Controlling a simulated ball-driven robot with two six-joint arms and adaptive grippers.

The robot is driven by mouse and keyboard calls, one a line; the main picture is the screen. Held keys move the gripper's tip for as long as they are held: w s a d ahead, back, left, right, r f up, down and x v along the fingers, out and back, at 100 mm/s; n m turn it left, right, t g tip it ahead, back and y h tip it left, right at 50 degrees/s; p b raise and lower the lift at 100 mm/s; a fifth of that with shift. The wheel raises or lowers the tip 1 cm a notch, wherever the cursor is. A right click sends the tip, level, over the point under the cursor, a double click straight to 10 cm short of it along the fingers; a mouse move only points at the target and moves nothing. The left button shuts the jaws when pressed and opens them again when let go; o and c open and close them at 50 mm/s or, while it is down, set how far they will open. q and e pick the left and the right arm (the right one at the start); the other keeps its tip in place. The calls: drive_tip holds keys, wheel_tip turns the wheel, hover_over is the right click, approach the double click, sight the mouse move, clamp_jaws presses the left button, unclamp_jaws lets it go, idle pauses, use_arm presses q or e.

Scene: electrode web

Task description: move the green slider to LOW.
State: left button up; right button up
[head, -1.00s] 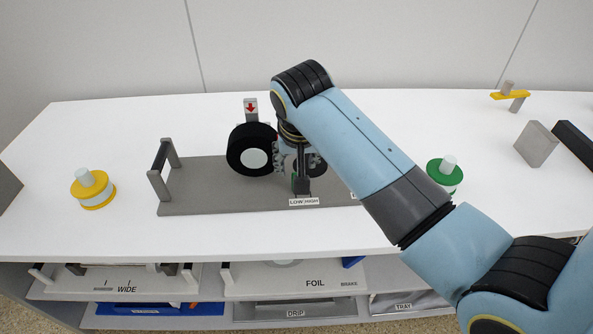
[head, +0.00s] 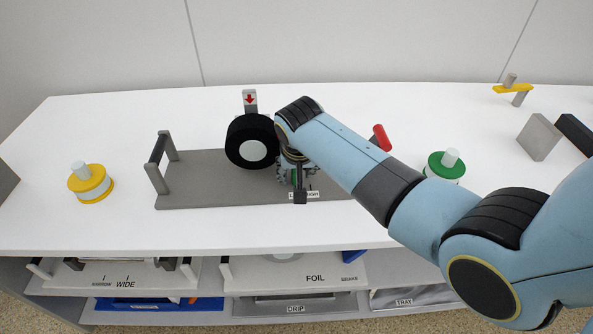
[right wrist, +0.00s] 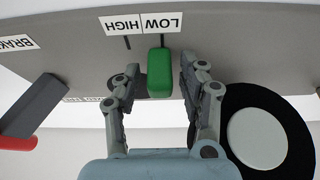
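The green slider (right wrist: 160,73) shows in the right wrist view as an upright green block on the grey plate (right wrist: 75,45). It lines up with the LOW half of the LOW/HIGH label (right wrist: 141,23); a dark tick mark stands under HIGH. My right gripper (right wrist: 160,72) is open, with one finger on each side of the slider and small gaps showing. In the head view the right gripper (head: 299,188) is over the slider spot, just behind the label, and mostly hides the slider (head: 294,178). My left gripper is not in view.
A black roll (head: 251,141) with a red-arrow post stands beside the gripper. A red handle (head: 381,137) is to the right, by a BRAKE label in the wrist view. Yellow (head: 90,184) and green (head: 445,167) spools stand on the white table (head: 100,130). Shelves lie below.

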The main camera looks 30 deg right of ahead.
clamp_jaws()
drive_tip(key=shift+w+a+r+p, duration=0.15)
drive_tip(key=shift+a+p, duration=0.1)
drive_tip(key=shift+p, duration=0.25)
drive_tip(key=shift+o, duration=1)
unclamp_jaws()
drive_tip(key=v, duration=1.1)
drive_tip(key=shift+s+r, duration=0.2)
drive_tip(key=shift+r, duration=0.1)
drive_tip(key=shift+a, duration=0.1)
